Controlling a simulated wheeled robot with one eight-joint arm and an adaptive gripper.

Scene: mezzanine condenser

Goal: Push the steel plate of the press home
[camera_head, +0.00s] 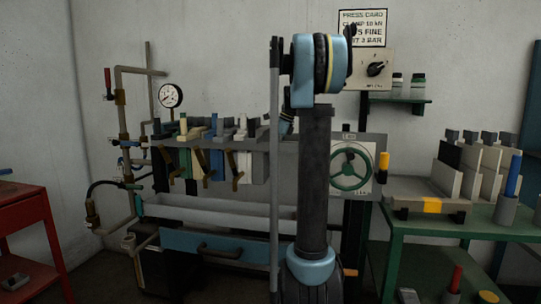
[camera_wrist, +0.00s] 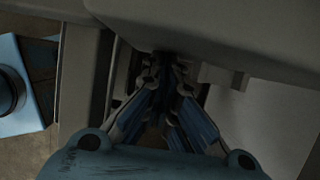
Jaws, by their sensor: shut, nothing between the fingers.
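The press (camera_head: 255,160) stands against the back wall, with several coloured and pale plates hanging in a row at its left. A grey end panel (camera_head: 376,145) with a green handwheel (camera_head: 350,170) is at its right. My arm stands upright in front and hides part of the press between the plates and the wheel. I cannot tell for sure which plate is the steel one. In the wrist view my gripper (camera_wrist: 165,62) is shut and empty, its fingers together under a large grey surface (camera_wrist: 230,35). The tips are in shadow, so contact cannot be told.
Pipes with a gauge (camera_head: 171,95) rise at the left of the press. A pale trough (camera_head: 220,210) and a blue drawer (camera_head: 200,246) are below it. A green bench (camera_head: 460,222) with upright plates is at right, a red cart (camera_head: 30,217) at left.

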